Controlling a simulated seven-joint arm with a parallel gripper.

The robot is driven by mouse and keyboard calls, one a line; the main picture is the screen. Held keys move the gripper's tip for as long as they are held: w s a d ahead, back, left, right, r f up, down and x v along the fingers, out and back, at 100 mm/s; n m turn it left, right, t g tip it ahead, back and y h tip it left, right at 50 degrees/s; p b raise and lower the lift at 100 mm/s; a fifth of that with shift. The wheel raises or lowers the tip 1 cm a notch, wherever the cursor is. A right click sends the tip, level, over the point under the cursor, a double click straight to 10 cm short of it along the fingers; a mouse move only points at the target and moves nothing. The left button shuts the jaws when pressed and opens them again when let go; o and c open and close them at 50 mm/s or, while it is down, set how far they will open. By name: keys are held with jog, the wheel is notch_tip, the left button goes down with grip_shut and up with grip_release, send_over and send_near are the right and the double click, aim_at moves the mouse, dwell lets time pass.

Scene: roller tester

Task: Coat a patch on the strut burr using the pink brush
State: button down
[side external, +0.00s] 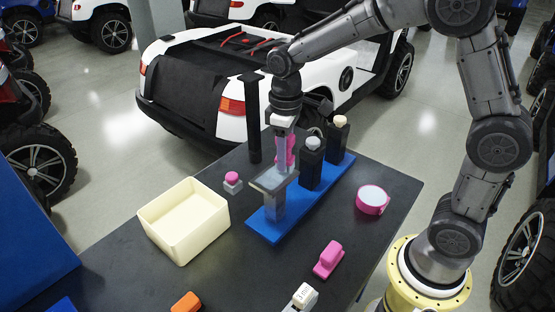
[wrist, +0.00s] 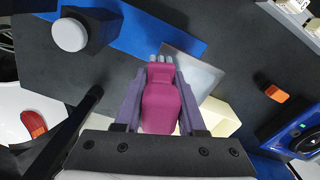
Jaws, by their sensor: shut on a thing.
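My gripper (side external: 285,162) is shut on the pink brush (wrist: 162,107), whose grey bristles point away from me in the wrist view. The brush also shows between the fingers in the side view (side external: 291,152). A grey post with a flat plate (side external: 274,181) stands at the near end of a blue base (side external: 264,228), just under my gripper. In the wrist view, the bristles overlap the edge of the grey plate (wrist: 202,78); I cannot tell if they touch it. I cannot make out a burr. A pink round pot (side external: 372,199) with a pale top is to the right.
Black posts with a white cap (side external: 312,161) and a cream cap (side external: 337,140) stand on the base. A tall black post (side external: 253,120) is behind. A cream bin (side external: 158,232) is left. A grey block with pink knob (side external: 233,182) and a pink piece (side external: 328,259) lie nearby.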

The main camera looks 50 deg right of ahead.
jog(key=shift+a, duration=4)
notch_tip(320, 180, up, 8)
jog(key=shift+d+r, duration=0.1)
